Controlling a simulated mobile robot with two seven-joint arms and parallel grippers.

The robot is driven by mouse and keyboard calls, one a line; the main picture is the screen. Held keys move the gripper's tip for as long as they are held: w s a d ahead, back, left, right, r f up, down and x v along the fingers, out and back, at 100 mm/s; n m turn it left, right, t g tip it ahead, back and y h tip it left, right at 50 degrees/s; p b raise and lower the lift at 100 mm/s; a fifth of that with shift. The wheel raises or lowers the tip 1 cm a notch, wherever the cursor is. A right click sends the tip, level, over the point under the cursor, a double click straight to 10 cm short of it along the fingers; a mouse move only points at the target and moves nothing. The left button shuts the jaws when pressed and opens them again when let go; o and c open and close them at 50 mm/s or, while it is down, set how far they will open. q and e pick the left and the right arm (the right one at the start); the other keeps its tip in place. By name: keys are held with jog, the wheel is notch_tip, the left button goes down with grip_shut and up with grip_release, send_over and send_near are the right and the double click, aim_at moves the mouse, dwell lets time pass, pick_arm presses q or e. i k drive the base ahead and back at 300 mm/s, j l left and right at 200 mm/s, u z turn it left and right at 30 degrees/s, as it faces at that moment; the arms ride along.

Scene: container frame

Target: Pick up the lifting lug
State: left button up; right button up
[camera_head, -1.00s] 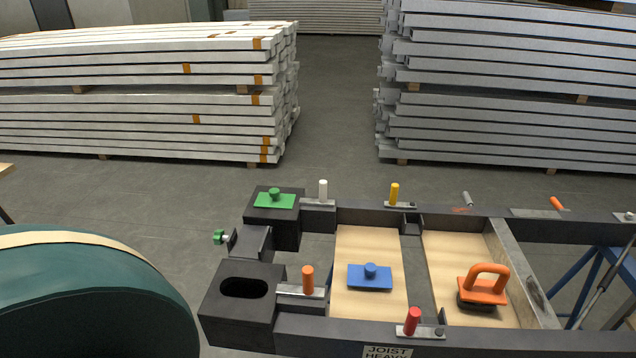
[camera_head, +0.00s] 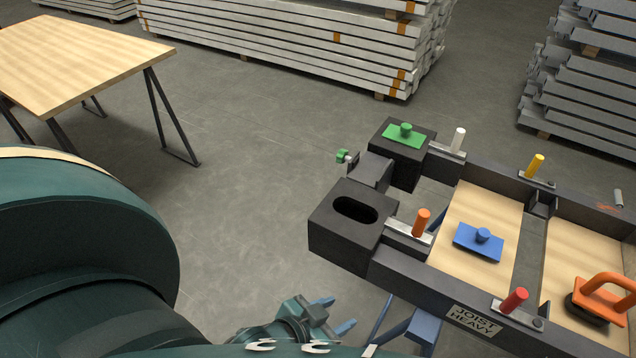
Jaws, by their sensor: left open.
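A blue plate with a round knob (camera_head: 478,242) lies on a wooden board inside the dark frame (camera_head: 420,290). A similar green plate with a knob (camera_head: 405,135) sits on the frame's far corner block. The near corner block (camera_head: 340,235) has an open oval hole in its top. No label shows which piece is the lifting lug; the blue plate looks likely. My left gripper (camera_head: 335,314) is low at the bottom, its blue fingers apart and empty, left of the frame and away from the plates. My right gripper is not in view.
Orange, white, yellow and red pegs stand on the frame rails. An orange-handled tool (camera_head: 602,295) stands on the right board. A wooden trestle table (camera_head: 75,60) stands at the upper left. Stacked beams (camera_head: 300,40) lie behind. The floor between table and frame is clear.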

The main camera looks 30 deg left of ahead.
aim_at(594, 304)
jog(key=u, duration=0.7)
jog(key=z, duration=1.65)
